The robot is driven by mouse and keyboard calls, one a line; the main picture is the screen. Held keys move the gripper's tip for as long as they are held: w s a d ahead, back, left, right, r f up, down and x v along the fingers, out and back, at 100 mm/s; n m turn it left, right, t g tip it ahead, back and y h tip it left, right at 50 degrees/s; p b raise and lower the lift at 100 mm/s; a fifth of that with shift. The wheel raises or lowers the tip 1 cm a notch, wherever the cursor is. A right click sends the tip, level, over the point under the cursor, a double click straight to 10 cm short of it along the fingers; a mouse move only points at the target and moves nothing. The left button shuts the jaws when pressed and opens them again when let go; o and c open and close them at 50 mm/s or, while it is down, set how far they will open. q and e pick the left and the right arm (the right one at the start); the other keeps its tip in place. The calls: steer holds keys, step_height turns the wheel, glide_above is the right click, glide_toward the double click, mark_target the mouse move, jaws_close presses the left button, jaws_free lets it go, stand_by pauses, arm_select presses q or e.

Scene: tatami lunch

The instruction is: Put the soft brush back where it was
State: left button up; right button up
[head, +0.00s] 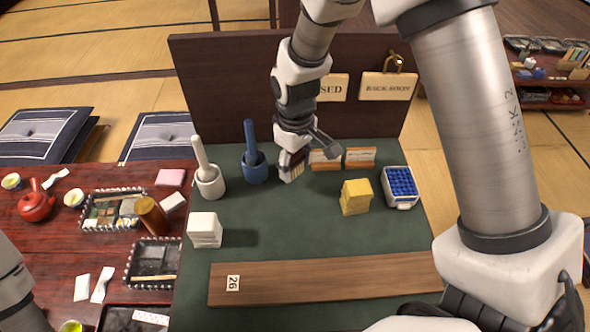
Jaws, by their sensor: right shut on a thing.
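My right gripper (294,157) reaches down over the back middle of the green mat. It is shut on the soft brush (291,172), whose pale bristles show below the fingers. The gripper covers most of the brush's upper part. The bristles are at or close to the mat; I cannot tell whether they touch it. The brush is right of the blue mortar and left of the small wooden signs. My left gripper is out of view.
A blue mortar with pestle (255,168) and a white mortar (209,182) stand left. The mat's middle is clear.

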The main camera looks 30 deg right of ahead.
mark_target(295, 176)
step_height(295, 176, down, 3)
steer(key=shift+f, duration=0.15)
steer(key=shift+w+f, duration=0.1)
steer(key=shift+w, duration=0.05)
steer(key=shift+f, duration=0.1)
steer(key=o, duration=1.1)
steer(key=shift+f, duration=0.1)
step_height(295, 176, up, 12)
steer(key=shift+r+p, duration=0.25)
steer(key=shift+p, duration=0.15)
